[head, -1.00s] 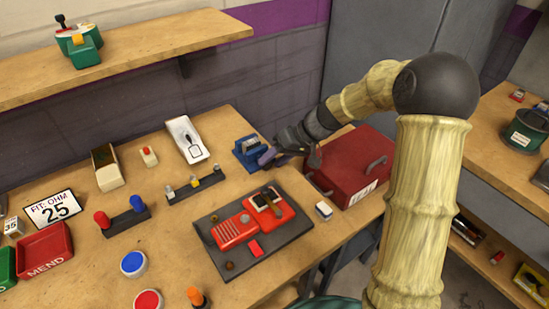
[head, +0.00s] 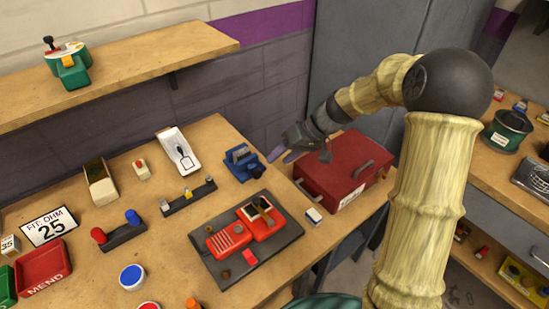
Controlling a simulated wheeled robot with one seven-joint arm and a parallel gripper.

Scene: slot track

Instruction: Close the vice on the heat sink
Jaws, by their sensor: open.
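The blue vice (head: 240,167) stands on the workbench near its back right edge. A small greyish piece shows between its jaws, perhaps the heat sink; it is too small to tell whether the jaws touch it.
A red toolbox (head: 345,172) stands right of the gripper, below my arm. A dark mat (head: 233,275) with an opened red device (head: 230,238) lies in front of the vice. A white tray (head: 178,150) and a small rack (head: 188,197) are to the left.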

